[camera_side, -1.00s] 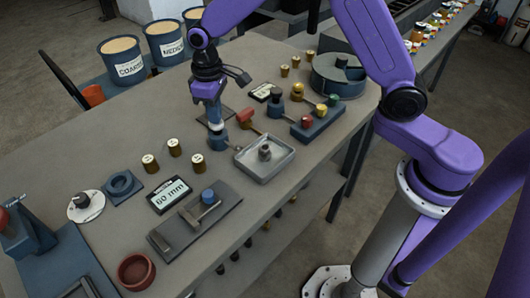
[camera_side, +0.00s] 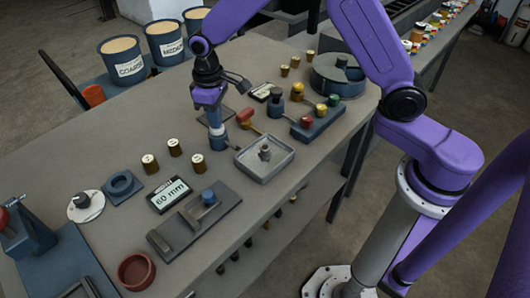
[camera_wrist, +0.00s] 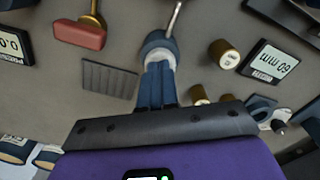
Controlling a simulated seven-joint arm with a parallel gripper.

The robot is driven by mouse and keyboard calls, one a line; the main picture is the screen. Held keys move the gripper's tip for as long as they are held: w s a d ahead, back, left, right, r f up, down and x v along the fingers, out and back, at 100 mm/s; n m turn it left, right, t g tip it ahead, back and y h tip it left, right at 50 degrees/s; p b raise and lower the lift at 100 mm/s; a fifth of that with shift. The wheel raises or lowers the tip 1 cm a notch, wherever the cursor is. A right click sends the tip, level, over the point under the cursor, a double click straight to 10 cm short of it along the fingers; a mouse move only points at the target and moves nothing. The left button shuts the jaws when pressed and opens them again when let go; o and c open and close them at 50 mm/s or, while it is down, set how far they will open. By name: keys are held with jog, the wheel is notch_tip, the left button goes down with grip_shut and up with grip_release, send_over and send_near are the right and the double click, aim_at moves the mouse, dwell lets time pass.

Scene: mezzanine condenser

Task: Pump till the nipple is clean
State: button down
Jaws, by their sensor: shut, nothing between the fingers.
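My gripper (camera_side: 215,126) points down with its fingers shut, directly over a small blue pump-like cylinder (camera_side: 218,140). In the wrist view the shut fingers (camera_wrist: 158,68) reach the light top of the same blue cylinder (camera_wrist: 157,41); they appear to touch it, and nothing shows between them. A thin metal rod (camera_wrist: 174,18) runs from the cylinder towards a shallow grey tray (camera_side: 239,160). A small metal nipple (camera_side: 265,150) stands upright in the tray. It is too small to tell how clean it is. The tray and nipple are not in the wrist view.
A red-handled part (camera_side: 246,114) lies close behind the cylinder. A blue block with coloured knobs (camera_side: 317,126) is to the right. Brass weights (camera_side: 198,163), a 60 mm display (camera_side: 169,194) and a grey slide fixture (camera_side: 196,224) stand left and in front.

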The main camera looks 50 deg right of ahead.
jog(key=shift+r, duration=2.8)
jog(key=shift+s+r, duration=0.15)
jog(key=shift+s, duration=0.15)
jog(key=s+d+r+n, duration=0.1)
jog(key=s+d, duration=0.3)
jog(key=s, duration=0.6)
jog(key=s+d+r+n, duration=0.1)
jog(key=s+d+n, duration=0.2)
jog(key=s, duration=0.8)
jog(key=s+d+r+n, duration=0.1)
jog(key=s+d, duration=0.4)
jog(key=s, duration=0.5)
jog(key=shift+s+r+n, duration=0.25)
jog(key=shift+s+n, duration=0.05)
jog(key=shift+n, duration=0.5)
jog(key=shift+d, duration=0.1)
